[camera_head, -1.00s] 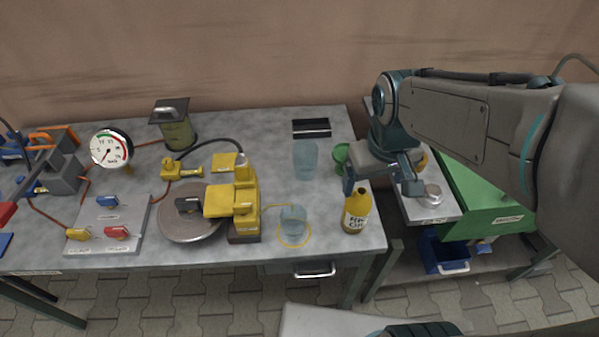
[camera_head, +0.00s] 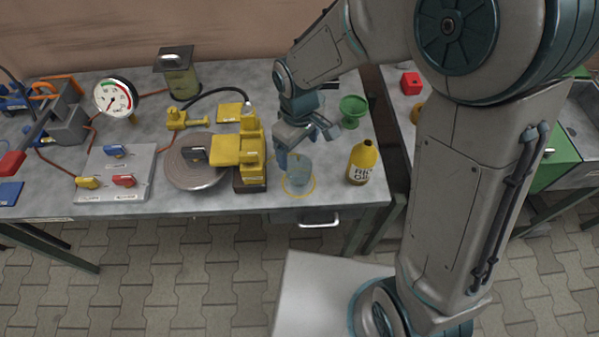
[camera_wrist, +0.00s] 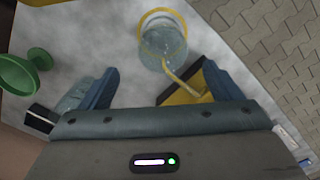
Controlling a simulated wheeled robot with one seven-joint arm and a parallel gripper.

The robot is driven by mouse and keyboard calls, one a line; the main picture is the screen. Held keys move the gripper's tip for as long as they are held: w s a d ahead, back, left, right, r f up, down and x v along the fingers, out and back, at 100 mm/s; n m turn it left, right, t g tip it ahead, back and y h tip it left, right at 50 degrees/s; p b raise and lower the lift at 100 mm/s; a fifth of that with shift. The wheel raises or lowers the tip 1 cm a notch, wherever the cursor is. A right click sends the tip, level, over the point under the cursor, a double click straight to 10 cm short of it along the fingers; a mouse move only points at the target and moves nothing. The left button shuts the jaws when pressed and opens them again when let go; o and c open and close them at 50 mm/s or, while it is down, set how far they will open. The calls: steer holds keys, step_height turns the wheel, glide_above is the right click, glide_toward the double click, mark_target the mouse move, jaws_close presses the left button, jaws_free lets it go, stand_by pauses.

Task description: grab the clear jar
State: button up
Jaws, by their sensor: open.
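The clear jar (camera_head: 299,173) stands near the front edge of the grey workbench (camera_head: 215,211), with a thin yellow ring around it. In the wrist view the jar (camera_wrist: 163,42) shows at the top middle, ahead of the gap between the fingers. My gripper (camera_head: 305,143) is open and empty, just behind and above the jar. Its two blue fingers (camera_wrist: 162,88) point toward the jar without touching it.
A yellow oil bottle (camera_head: 362,162) stands right of the jar, and a green funnel-like cup (camera_head: 353,111) is behind it. A yellow device (camera_head: 247,150) on a dark base is close on the left. A dark flat box (camera_wrist: 40,118) lies near the second vessel.

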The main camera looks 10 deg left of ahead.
mark_target(297, 164)
steer(key=shift+s+a+f, duration=0.1)
steer(key=shift+f, duration=1.4)
steer(key=shift+s+a+f, duration=0.1)
steer(key=shift+f, duration=1.35)
steer(key=c, duration=1.4)
steer(key=shift+o, duration=0.2)
steer(key=shift+w+r, duration=0.1)
steer(key=shift+r, duration=0.05)
